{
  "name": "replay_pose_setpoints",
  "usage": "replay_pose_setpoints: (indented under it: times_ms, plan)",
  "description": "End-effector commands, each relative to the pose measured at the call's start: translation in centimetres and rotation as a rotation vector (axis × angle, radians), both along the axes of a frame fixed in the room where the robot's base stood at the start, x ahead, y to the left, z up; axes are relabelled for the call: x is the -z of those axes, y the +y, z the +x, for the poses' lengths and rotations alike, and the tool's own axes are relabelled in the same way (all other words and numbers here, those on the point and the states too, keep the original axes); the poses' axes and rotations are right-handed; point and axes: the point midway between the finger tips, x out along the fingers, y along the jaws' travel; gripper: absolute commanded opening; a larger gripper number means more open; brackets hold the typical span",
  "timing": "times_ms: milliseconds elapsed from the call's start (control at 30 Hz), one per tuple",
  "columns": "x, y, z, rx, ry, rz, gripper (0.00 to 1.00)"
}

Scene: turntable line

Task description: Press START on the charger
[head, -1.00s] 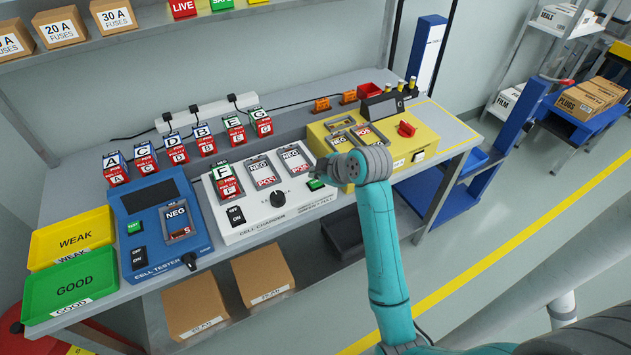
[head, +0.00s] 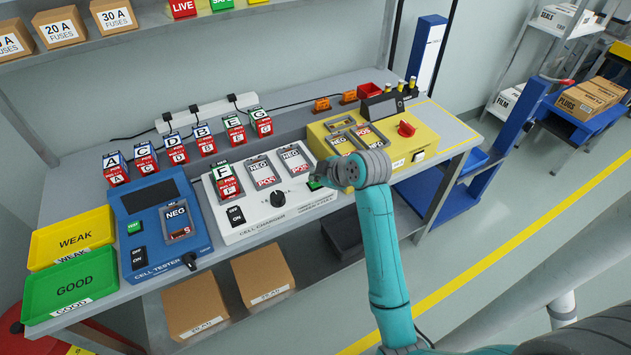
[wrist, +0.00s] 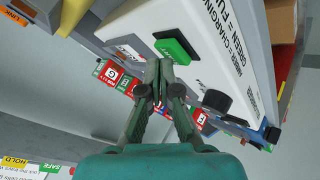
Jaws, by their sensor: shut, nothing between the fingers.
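The white cell charger (head: 290,214) stands on the bench between the blue cell tester and the yellow unit. Its green START button (head: 314,184) is at its right end, partly behind my gripper. Cell F (head: 226,182) sits in the charger's left bay; the other two bays look empty. My gripper (head: 318,178) is shut and empty, over the charger's right end. In the wrist view the green button (wrist: 178,46) shows just beyond the closed fingertips (wrist: 160,65). I cannot tell whether the fingertips touch it.
The blue cell tester (head: 168,238) and the yellow unit (head: 385,157) flank the charger. Several lettered cells (head: 190,148) stand in a row behind. The yellow WEAK tray (head: 72,234) and green GOOD tray (head: 70,288) are at the left.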

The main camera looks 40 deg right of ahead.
Motion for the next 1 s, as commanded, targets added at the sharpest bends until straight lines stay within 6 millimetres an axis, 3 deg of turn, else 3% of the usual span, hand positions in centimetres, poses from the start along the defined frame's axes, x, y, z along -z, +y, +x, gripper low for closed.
replay_pose_setpoints:
  times_ms: [1000]
  plan:
    - [0.80,0.00,-0.03,0.000,0.001,0.000,0.00]
